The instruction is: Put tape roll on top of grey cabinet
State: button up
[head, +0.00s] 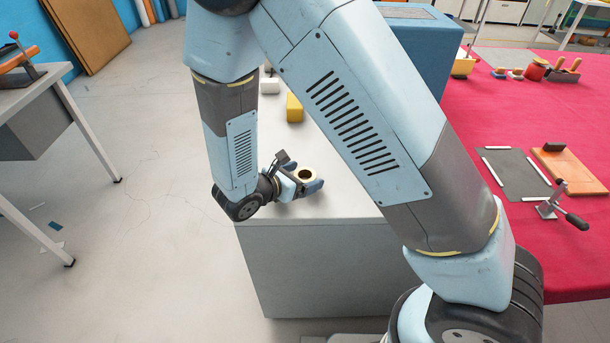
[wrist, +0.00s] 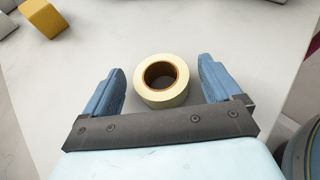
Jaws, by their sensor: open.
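The tape roll (wrist: 145,88), cream with a brown core, lies flat on the light top of the grey cabinet (head: 310,265). It also shows in the head view (head: 306,174), near the cabinet's front part. My gripper (wrist: 165,85) is open, with one blue finger on each side of the roll and a visible gap to each. In the head view my gripper (head: 306,186) is low over the cabinet top. The cabinet top (wrist: 60,115) shows pale around the roll in the wrist view.
A yellow block (head: 294,108) and a white item (head: 269,86) stand farther back on the cabinet top. A blue box (head: 415,45) is behind. A red-covered table (head: 465,125) with tools is to the right. A grey workbench (head: 35,90) is at the left.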

jog(key=v, duration=1)
jog(key=shift+s+a+r, duration=0.15)
jog(key=shift+s+r, duration=0.05)
jog(key=shift+s, duration=0.05)
jog(key=w+d+r+m+g+y, duration=0.1)
jog(key=d+r+m+g, duration=0.3)
jog(key=d+r+m, duration=0.5)
jog(key=w+d+r+m+g+y, duration=0.15)
jog(key=d+r+m+g, duration=0.45)
jog(key=d, duration=0.6)
jog(key=s+d+r+m+t+y, duration=0.5)
jog(key=s+d+r+m, duration=0.4)
jog(key=d+r+m, duration=0.3)
jog(key=shift+d+r+m+y, duration=0.15)
jog(key=shift+r+m+y, duration=0.15)
jog(key=shift+r+y, duration=0.45)
